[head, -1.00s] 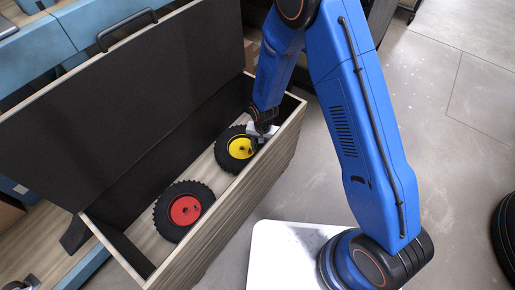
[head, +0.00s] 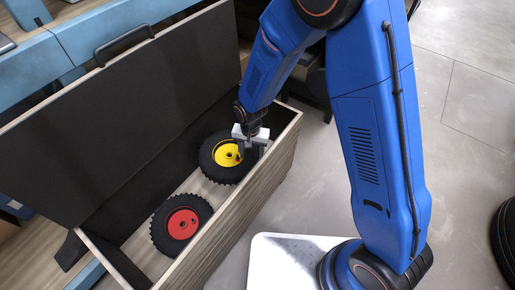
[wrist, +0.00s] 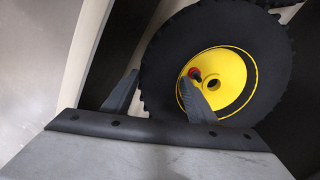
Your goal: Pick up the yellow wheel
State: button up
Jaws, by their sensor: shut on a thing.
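The yellow wheel (head: 223,153), a black knobbly tyre with a yellow hub, is at the right end of the open wooden box (head: 236,202). My gripper (head: 252,148) is shut on it at its right side. In the wrist view, my gripper (wrist: 160,92) straddles the tyre wall of the yellow wheel (wrist: 232,90). One finger is outside the tread and the other lies over the yellow hub. I cannot tell whether the wheel is clear of the box floor.
A red-hubbed wheel (head: 181,224) lies in the box to the left. The box's dark lid (head: 120,100) stands open behind. A white plate (head: 285,264) lies in front, under my arm's base. Grey floor (head: 465,150) is open at the right.

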aim_at(229, 179)
jog(key=s+a, duration=0.2)
jog(key=s, duration=0.2)
jog(key=s+a, duration=0.2)
jog(key=s, duration=0.2)
jog(key=s+a, duration=0.3)
jog(key=s, duration=0.1)
jog(key=shift+s+a, duration=0.1)
dwell(0.4)
